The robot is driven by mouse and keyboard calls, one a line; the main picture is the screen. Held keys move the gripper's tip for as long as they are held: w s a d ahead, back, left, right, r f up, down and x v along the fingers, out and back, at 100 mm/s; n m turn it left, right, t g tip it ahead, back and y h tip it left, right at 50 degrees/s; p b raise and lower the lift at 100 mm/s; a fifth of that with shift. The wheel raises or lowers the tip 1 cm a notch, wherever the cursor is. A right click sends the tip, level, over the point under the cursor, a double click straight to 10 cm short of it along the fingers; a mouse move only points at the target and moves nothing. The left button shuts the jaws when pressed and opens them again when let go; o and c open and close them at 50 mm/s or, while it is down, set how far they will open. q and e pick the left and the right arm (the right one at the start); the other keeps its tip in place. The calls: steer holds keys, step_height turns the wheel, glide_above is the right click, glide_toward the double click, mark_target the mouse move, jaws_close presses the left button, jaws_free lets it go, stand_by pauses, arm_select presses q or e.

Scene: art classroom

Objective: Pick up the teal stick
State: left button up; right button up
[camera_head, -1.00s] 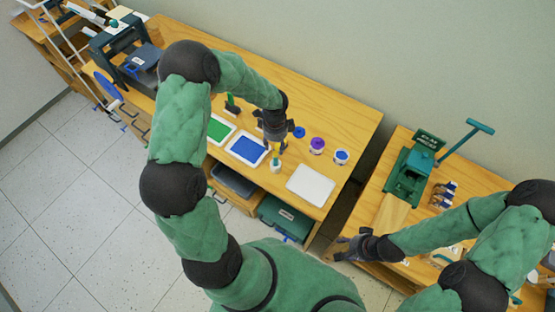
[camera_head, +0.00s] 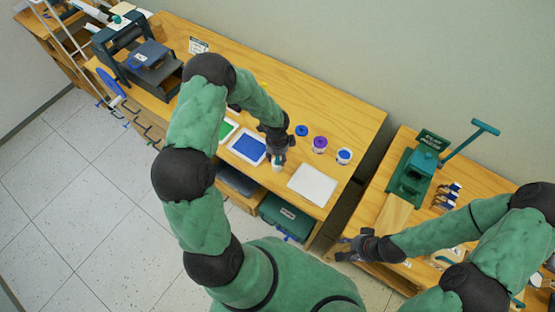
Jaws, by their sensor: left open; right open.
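A small white cup (camera_head: 277,167) stands near the front edge of the wooden table, in front of the blue ink tray. A small teal-looking tip (camera_head: 280,158) shows at the cup's mouth, right under my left gripper; it may be the teal stick, but it is too small and too covered to be sure. My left gripper (camera_head: 278,152) is open, pointing down over the cup, with its fingers hiding most of what stands in it. I cannot tell whether they touch anything. My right gripper (camera_head: 345,247) is open and empty, low by the right table's front edge.
The blue tray (camera_head: 248,146) lies left of the cup and a white sheet or tray (camera_head: 312,184) right of it. Lidded jars, one purple (camera_head: 320,144) and one blue (camera_head: 344,156), stand behind. A green press (camera_head: 415,170) with a lever stands on the right table.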

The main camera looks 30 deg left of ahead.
arm_select(q)
jaws_close()
